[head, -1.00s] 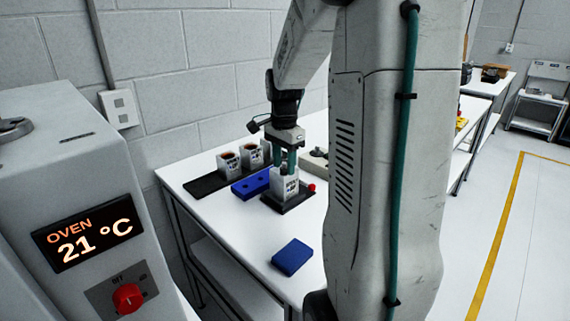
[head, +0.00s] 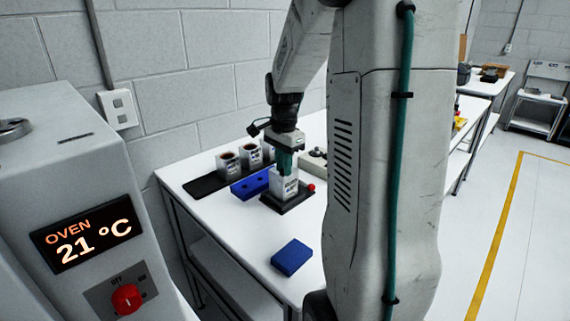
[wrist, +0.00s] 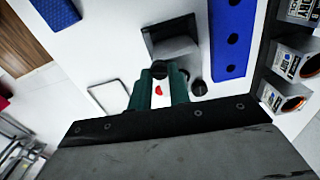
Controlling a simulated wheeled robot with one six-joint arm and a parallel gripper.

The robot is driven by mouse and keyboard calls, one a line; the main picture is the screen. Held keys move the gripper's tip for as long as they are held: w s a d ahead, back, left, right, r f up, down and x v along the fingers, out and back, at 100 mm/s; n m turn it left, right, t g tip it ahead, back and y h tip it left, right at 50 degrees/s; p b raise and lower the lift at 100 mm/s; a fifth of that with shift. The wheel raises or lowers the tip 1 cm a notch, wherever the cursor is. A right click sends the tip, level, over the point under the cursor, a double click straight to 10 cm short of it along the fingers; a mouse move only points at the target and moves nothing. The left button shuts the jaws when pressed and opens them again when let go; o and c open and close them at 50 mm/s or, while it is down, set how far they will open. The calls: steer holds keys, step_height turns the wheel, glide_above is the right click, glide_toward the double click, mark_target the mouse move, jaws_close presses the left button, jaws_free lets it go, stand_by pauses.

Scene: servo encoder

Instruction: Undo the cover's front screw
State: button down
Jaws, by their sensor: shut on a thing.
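The servo unit (head: 284,187), a light grey box with a printed label, stands upright on a dark fixture (head: 296,204) on the white table. My gripper (head: 285,170) points down right over its top. In the wrist view my green-fingered gripper (wrist: 160,80) is shut on a small dark round screw head (wrist: 159,69), which I take to be the front screw. A second dark round head (wrist: 199,88) shows just right of the fingers, clear of them. The fingers hide much of the cover, and I cannot tell how far the screw is out.
A blue holder with holes (head: 250,185) lies left of the fixture. A red knob (head: 311,187) sits at the fixture's right. A blue block (head: 292,257) lies near the front; table between is clear.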

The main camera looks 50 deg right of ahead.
steer(key=shift+a+n, duration=0.1)
steer(key=shift+n, duration=0.4)
steer(key=n, duration=0.2)
steer(key=shift+n, duration=0.4)
steer(key=n, duration=0.3)
steer(key=shift+n, duration=0.4)
steer(key=n, duration=0.6)
steer(key=shift+f, duration=0.1)
steer(key=shift+s+n, duration=0.1)
steer(key=shift+n, duration=0.3)
steer(key=c, duration=1.3)
jaws_free()
